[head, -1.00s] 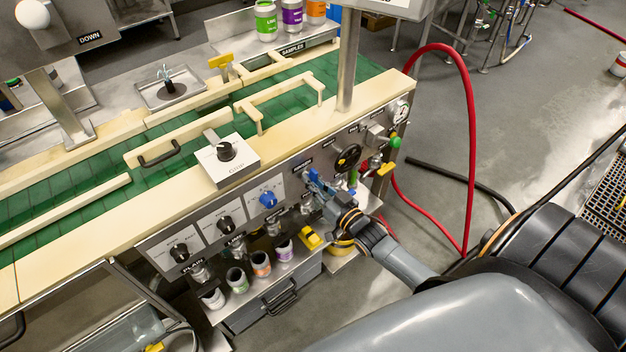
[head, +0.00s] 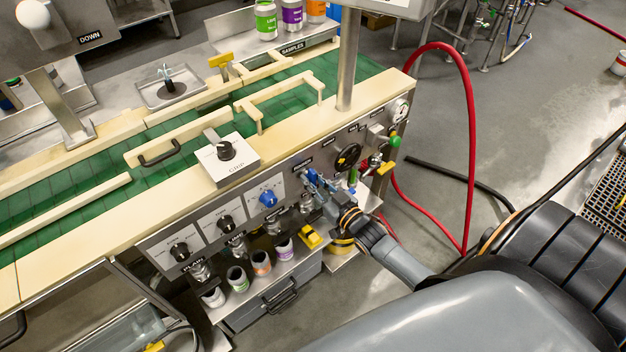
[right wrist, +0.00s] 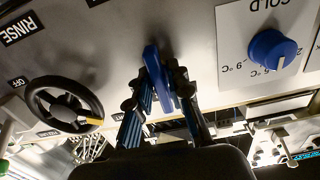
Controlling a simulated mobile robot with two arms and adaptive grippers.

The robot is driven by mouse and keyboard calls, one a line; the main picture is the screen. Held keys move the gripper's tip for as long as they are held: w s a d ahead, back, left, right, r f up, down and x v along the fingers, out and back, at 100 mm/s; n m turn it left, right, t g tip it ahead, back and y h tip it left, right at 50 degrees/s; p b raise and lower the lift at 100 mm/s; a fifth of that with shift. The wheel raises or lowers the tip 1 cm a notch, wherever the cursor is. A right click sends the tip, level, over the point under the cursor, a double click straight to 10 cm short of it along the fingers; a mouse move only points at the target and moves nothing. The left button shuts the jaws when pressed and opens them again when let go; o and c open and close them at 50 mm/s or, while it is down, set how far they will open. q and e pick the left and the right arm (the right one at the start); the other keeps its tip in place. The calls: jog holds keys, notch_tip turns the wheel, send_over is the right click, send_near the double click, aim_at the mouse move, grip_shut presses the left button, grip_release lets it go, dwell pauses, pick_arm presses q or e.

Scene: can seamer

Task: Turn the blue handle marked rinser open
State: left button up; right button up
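The blue handle (head: 312,176) is on the front steel panel of the machine, right of the blue knob. In the right wrist view the blue handle (right wrist: 154,66) is a long blue lever running between my fingertips. My right gripper (right wrist: 161,82) has one finger on each side of the handle, and both fingertips appear to press on it. In the head view my right gripper (head: 324,190) reaches the panel from the lower right and partly covers the handle. The label above the handle is too small to read. My left gripper is out of view.
A blue COLD knob (right wrist: 272,50) sits beside the handle, and a black handwheel (right wrist: 64,104) is on its other side, near a RINSE label (right wrist: 20,29). A yellow-handled valve (head: 386,168) and a red hose (head: 470,130) are to the right. Open cans stand on a shelf (head: 225,308) below.

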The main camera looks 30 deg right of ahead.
jog(key=shift+o, duration=0.6)
jog(key=s, duration=1.2)
jog(key=shift+d, duration=0.45)
jog(key=s+a+f+g, duration=0.1)
jog(key=s+f+g, duration=0.25)
jog(key=f, duration=0.55)
jog(key=s+a+f+g+h, duration=0.15)
jog(key=s+f, duration=0.25)
jog(key=f, duration=0.5)
jog(key=s+a+f+g, duration=0.1)
jog(key=s+f+g, duration=0.3)
jog(key=f, duration=0.5)
jog(key=s+a+f+g, duration=0.3)
jog(key=s+f, duration=0.4)
jog(key=s, duration=0.3)
jog(key=s+a+f+n+g, duration=0.1)
jog(key=s+a+f+g, duration=0.2)
jog(key=s, duration=0.8)
notch_tip(320, 180, down, 4)
jog(key=shift+s+a+r+g, duration=0.15)
jog(key=shift+s+g, duration=0.05)
jog(key=shift+g, duration=0.8)
